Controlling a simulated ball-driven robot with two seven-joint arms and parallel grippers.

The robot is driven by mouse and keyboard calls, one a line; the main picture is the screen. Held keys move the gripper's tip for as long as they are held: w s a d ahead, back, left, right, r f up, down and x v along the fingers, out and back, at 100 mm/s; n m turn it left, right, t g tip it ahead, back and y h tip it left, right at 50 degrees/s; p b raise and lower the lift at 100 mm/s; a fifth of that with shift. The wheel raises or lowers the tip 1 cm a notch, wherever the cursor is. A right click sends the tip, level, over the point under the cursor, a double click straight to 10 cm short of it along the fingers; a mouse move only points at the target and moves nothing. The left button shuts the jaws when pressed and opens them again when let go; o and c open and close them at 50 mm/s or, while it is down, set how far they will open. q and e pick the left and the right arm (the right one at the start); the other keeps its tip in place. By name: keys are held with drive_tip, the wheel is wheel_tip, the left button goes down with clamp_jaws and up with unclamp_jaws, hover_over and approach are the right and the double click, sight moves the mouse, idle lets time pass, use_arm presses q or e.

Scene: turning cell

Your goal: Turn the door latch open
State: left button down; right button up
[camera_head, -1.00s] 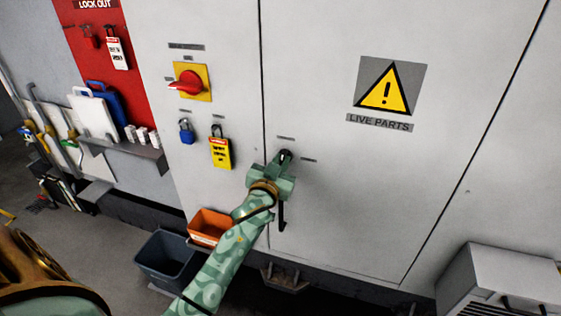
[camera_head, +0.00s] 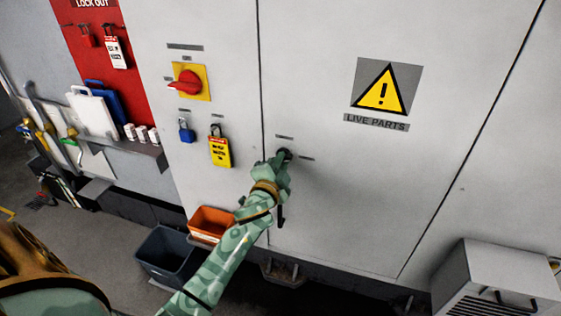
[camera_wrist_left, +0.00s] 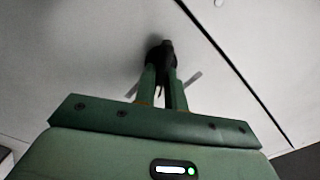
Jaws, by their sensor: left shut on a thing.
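The door latch is a small dark knob (camera_head: 285,153) on the grey cabinet door (camera_head: 330,225), just right of the door's vertical seam. My left gripper (camera_head: 281,163) reaches it from below and is shut on it, hiding most of it in the head view. In the left wrist view the two green fingers (camera_wrist_left: 162,85) close on the dark latch (camera_wrist_left: 161,55), with the door seam to the right. Small label strips sit above and to the right of the latch. The right gripper is not in view.
A dark door handle (camera_head: 281,215) hangs below the latch, partly behind my left arm. A red rotary switch (camera_head: 186,83), a blue padlock (camera_head: 186,131) and a yellow-tagged padlock (camera_head: 220,150) are left of the seam. Orange (camera_head: 210,223) and dark (camera_head: 165,258) bins stand below.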

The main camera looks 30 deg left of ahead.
use_arm(q)
drive_tip(key=m, duration=0.5)
drive_tip(key=shift+f, duration=0.15)
drive_tip(key=shift+m, duration=0.3)
idle(0.3)
drive_tip(key=c, duration=1.5)
unclamp_jaws()
drive_tip(key=shift+d, duration=0.1)
drive_tip(key=shift+o, duration=0.2)
drive_tip(key=b+v, duration=0.1)
drive_tip(key=v, duration=1.5)
drive_tip(key=shift+s+b, duration=0.2)
drive_tip(key=shift+b, duration=0.2)
drive_tip(key=shift+f, duration=0.1)
